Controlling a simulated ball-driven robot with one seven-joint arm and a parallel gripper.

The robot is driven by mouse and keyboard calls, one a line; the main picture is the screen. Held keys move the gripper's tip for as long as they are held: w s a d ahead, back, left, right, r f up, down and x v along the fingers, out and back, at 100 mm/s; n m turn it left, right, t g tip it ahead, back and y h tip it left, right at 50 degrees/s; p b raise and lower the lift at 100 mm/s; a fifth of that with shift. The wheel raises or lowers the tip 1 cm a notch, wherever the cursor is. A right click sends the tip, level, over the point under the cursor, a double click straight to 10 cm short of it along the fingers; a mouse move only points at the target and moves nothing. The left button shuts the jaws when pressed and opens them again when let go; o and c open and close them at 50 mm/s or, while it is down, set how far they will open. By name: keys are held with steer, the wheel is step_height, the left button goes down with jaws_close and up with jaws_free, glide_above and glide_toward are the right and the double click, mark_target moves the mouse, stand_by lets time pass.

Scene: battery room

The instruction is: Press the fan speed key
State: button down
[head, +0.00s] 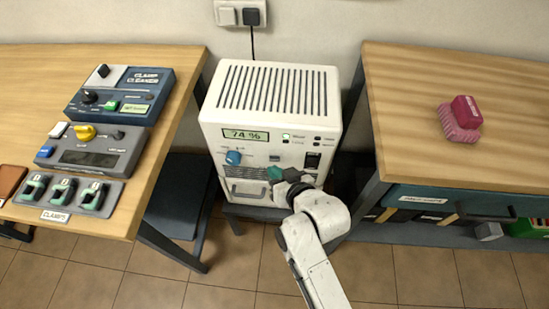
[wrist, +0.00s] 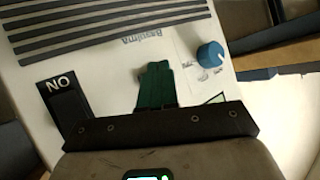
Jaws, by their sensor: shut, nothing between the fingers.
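A white boxy appliance (head: 272,95) with a slotted top stands between the two tables. Its front has a display (head: 246,134) reading about 74 %, a blue knob (head: 233,157), a small grey-blue key (head: 275,158) and a black rocker switch (head: 312,160). I cannot read a fan speed label. My gripper (head: 274,173) is shut and empty, its green fingertips just below the small key in the head view; contact cannot be told. In the wrist view, the green fingers (wrist: 155,84) lie between the rocker switch (wrist: 65,103) and the blue knob (wrist: 210,54), hiding the panel behind them.
The left table (head: 187,70) holds a clamp cleaner unit (head: 120,97), a grey device with a yellow knob (head: 94,147) and a clamp tray (head: 64,193). The right table (head: 400,100) holds a pink brush (head: 460,119). A drawer handle (head: 247,192) is low on the appliance.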

steer(key=shift+w, duration=0.25)
stand_by(0.4)
steer(key=shift+w, duration=0.2)
steer(key=shift+w, duration=0.35)
stand_by(0.7)
stand_by(0.3)
steer(key=shift+s+p, duration=0.45)
steer(key=shift+s, duration=0.35)
steer(key=shift+s+a+p, duration=0.1)
steer(key=shift+s+p, duration=1.1)
steer(key=shift+s, duration=1.3)
